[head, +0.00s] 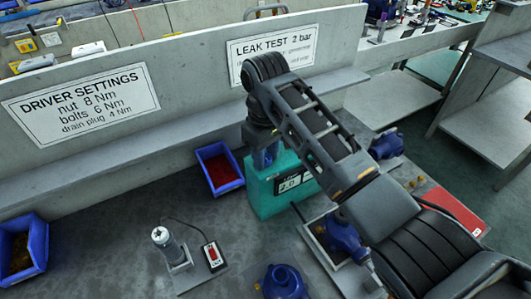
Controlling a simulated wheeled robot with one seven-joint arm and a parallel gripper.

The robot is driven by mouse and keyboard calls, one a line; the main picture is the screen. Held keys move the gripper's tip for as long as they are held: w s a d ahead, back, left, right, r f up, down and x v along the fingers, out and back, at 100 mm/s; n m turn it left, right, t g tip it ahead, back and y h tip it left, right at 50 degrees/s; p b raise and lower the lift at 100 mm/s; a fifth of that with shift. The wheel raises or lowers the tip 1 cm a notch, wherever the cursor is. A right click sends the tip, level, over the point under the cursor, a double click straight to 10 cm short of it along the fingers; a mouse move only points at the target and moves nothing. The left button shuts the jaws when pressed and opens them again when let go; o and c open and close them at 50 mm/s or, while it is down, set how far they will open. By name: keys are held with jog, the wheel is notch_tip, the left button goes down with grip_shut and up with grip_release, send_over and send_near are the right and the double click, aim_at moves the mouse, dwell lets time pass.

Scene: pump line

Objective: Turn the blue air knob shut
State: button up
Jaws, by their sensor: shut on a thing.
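The blue air knob (266,157) shows in the head view, partly hidden, on top of the teal test box (262,195). The box has a small display on its front that seems to read 2.0. My gripper (262,149) points down over the box and is shut on the blue knob. The arm crosses from the lower right and hides much of the box's top and right side. The knob's turned position cannot be told from here.
A blue bin with red contents (220,168) stands left of the box. A switch box (212,255) with a cable and an upright grey tool (165,240) are at front left. Blue pump bodies (285,283) stand nearby. A low wall with signs (82,103) runs behind.

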aim_at(266, 157)
dwell(0.3)
jog(key=o, duration=1)
jog(key=shift+o, duration=0.2)
notch_tip(266, 157, up, 8)
jog(key=shift+f, duration=0.1)
